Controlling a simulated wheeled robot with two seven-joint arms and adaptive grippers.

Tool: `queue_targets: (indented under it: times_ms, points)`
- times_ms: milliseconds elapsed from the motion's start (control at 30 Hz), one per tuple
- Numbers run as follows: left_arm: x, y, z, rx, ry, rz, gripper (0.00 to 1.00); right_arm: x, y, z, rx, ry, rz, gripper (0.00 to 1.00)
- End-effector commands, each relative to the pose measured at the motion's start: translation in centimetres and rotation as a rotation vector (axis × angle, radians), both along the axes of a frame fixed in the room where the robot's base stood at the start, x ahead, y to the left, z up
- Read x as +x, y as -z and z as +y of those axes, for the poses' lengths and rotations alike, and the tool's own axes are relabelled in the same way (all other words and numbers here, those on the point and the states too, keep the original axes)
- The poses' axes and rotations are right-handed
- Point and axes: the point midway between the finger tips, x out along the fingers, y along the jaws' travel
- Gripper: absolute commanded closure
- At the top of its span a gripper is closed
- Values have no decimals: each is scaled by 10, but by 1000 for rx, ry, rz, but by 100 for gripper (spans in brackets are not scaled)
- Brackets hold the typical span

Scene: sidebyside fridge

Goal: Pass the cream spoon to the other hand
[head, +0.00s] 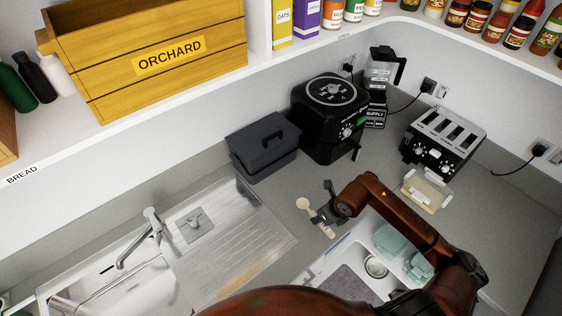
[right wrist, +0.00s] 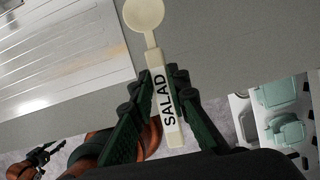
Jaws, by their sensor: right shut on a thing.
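The cream spoon (head: 303,203) is held by my right gripper (head: 325,214) above the grey counter, beside the sink's drainboard. In the right wrist view the spoon's round bowl (right wrist: 144,15) points away from me. Its handle, with a white SALAD label (right wrist: 164,105), lies between the dark fingers of my right gripper (right wrist: 160,90), which is shut on it. My left gripper is not in the head view. In the right wrist view a small dark gripper on a red-brown link, apparently my left gripper (right wrist: 42,158), shows far off at the lower left, apart from the spoon; its jaws are too small to read.
A steel sink with drainboard (head: 225,262) lies left of the spoon. A dark grey bin (head: 262,150), black air fryer (head: 328,118) and toaster (head: 443,138) stand behind. A cream dish (head: 427,190) sits right. An open drawer with teal containers (head: 390,240) is in front.

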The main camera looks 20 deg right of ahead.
Motion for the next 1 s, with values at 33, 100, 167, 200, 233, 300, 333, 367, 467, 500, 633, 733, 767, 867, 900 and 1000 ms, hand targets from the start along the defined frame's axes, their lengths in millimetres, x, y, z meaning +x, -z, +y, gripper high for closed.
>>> queue_targets:
  times_ms: [33, 100, 167, 200, 233, 300, 333, 367, 467, 500, 633, 733, 767, 867, 900, 1000]
  points:
    - [0, 0, 0, 0, 0, 0, 60, 0, -1, 1, 0, -1, 0, 100]
    - [0, 1, 0, 0, 0, 0, 60, -1, -1, 1, 0, -3, 0, 100]
    - [0, 1, 0, 0, 0, 0, 60, 0, 0, 3, 0, -17, 0, 100]
    - [0, 3, 0, 0, 0, 0, 60, 0, 2, 5, 1, -37, 0, 100]
    - [0, 4, 0, 0, 0, 0, 60, 0, 3, 8, 0, -59, 1, 100]
    - [0, 8, 0, 0, 0, 0, 60, 2, 7, 16, 0, -132, 1, 100]
    - [-1, 10, 0, 0, 0, 1, 60, 2, 9, 21, 1, -173, 1, 100]
    - [-1, 13, 0, 0, 0, 1, 60, 3, 11, 26, 1, -217, 0, 100]
    - [-1, 21, 0, 0, 0, 1, 60, 5, 18, 44, 0, -396, -1, 100]
    - [-1, 25, 0, 0, 0, 2, 60, 5, 21, 52, 0, -475, -1, 100]
    - [-2, 35, 0, -1, 0, 3, 60, 5, 27, 74, 0, -729, 0, 100]
    - [-2, 44, 0, 0, 0, 4, 60, 4, 31, 89, 0, -927, -1, 100]
    - [-2, 46, 0, 0, 0, 4, 60, 4, 32, 93, 0, -986, 0, 100]
    - [-3, 55, 0, 0, 0, 5, 60, 2, 36, 106, 0, -1192, 0, 100]
    - [-3, 58, 0, 0, 0, 5, 60, 1, 37, 110, -1, -1275, 1, 100]
    - [-4, 68, 0, 0, 0, 7, 60, 0, 39, 120, -2, -1489, 1, 100]
